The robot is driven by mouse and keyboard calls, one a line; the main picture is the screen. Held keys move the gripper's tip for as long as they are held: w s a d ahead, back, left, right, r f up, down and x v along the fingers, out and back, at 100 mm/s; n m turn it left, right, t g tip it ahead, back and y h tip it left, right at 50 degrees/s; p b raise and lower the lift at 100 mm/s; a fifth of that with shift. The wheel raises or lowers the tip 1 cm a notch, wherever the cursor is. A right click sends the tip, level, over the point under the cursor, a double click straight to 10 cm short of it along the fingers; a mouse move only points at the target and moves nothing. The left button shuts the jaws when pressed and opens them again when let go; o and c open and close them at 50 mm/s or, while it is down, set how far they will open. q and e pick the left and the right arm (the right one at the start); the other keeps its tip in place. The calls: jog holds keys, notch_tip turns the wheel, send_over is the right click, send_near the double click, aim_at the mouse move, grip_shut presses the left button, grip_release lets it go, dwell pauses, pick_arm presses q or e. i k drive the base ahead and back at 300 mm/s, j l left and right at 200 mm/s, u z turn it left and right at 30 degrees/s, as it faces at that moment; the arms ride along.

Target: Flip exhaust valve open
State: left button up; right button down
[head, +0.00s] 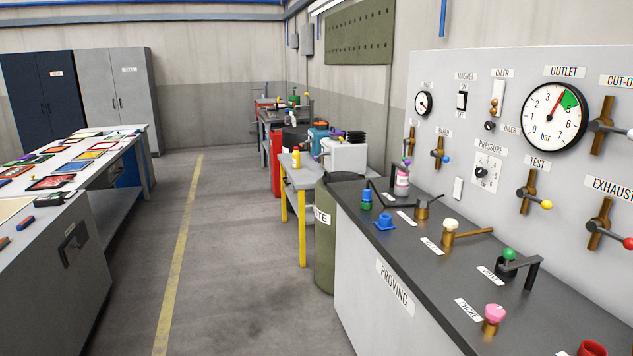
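The exhaust valve (599,226) is at the right edge of the head view, on the grey upright panel, below the label "EXHAUST" (612,188). It has a brass body with a dark lever pointing right and slightly down. The lever ends in a red ball knob (628,243), partly cut off by the picture edge. Neither of my grippers is in view.
The proving bench (385,300) stands below the panel, with a brass lever valve (462,233), a green-knobbed handle (510,256) and a pink knob (494,313) on top. The test valve (529,193) is left of the exhaust valve. Open floor (235,270) lies left.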

aim_at(593, 226)
jog(key=z, duration=1.45)
